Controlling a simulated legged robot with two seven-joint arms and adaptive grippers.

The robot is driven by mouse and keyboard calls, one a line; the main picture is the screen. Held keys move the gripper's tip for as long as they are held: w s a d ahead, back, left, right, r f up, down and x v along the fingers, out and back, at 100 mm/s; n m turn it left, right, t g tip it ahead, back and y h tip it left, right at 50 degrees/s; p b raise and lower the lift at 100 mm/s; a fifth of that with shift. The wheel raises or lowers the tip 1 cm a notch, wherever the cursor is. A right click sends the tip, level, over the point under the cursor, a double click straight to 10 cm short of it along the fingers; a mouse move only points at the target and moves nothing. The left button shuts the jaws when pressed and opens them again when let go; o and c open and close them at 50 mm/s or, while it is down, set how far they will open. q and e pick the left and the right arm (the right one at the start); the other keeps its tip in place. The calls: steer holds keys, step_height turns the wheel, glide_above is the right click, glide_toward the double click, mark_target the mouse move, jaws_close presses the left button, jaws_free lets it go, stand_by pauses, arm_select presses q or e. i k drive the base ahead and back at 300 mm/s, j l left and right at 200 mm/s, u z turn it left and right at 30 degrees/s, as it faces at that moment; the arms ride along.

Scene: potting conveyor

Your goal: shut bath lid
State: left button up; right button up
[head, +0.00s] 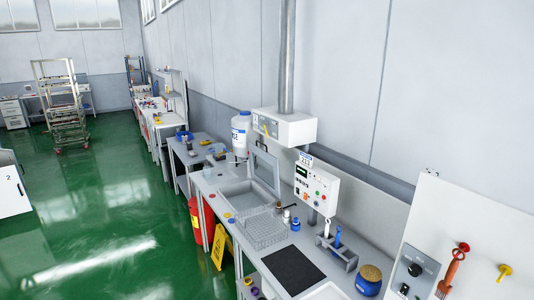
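The bath (240,196) is a grey basin set in the bench, in the middle of the head view. Its lid (265,168) is a grey framed panel that stands raised at the basin's back right side, so the bath is open. Neither of my grippers shows in this view.
A wire basket (258,229) sits in front of the bath. A control box (316,187) stands behind it, and a white bottle (241,131) stands beyond the lid. A black mat (293,270) and a blue jar (369,279) are nearer.

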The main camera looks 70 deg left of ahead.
mark_target(271, 159)
steer(key=u, duration=2.4)
steer(key=i+j+z, duration=0.1)
steer(key=z, duration=0.25)
steer(key=i+j+z, duration=0.1)
steer(key=z, duration=0.25)
steer(key=i+j+z, duration=0.1)
steer(key=j, duration=0.25)
steer(key=i+j+z, duration=0.15)
steer(key=j, duration=0.25)
steer(key=i+j+z, duration=0.1)
steer(key=i+j, duration=0.15)
steer(key=j, duration=0.15)
steer(key=i+j+z, duration=0.15)
steer(key=j, duration=0.3)
steer(key=i+j+z, duration=0.1)
steer(key=j, duration=0.3)
